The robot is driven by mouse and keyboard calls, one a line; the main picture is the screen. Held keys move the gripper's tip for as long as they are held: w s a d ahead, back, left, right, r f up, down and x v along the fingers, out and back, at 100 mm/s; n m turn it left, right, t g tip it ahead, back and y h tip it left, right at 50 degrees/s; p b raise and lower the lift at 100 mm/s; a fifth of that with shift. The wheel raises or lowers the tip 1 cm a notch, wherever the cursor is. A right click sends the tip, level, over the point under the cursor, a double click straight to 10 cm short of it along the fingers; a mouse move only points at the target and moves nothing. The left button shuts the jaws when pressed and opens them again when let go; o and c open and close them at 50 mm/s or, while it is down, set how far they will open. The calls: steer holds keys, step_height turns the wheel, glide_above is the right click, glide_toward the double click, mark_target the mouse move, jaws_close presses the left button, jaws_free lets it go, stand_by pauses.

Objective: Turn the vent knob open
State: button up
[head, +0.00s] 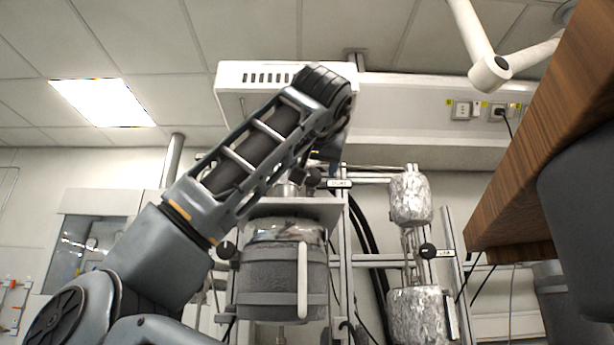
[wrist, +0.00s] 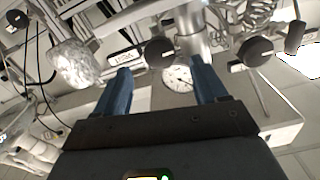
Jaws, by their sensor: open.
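My gripper (wrist: 158,66) is open and empty, its two blue fingers apart and pointing at the reactor fittings. In the wrist view, a black round knob (wrist: 159,52) with a white label (wrist: 125,57) beside it lies just beyond the gap between the fingertips. The same knob (head: 313,176) and label (head: 339,184) show in the head view above the reactor. The label is too small to read surely, so I cannot tell whether this is the vent knob. In the head view my arm hides most of the gripper. I see no clear contact with the knob.
A round gauge (wrist: 179,78) shows between the fingers. Other black knobs (wrist: 255,51) (head: 428,250) stand nearby. The grey-jacketed reactor (head: 268,285) hangs below, and foil-wrapped vessels (head: 410,198) stand to the right. A wooden surface (head: 545,130) juts in at right.

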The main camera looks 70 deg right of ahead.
mark_target(312, 175)
steer(key=shift+x, duration=3)
steer(key=c, duration=1)
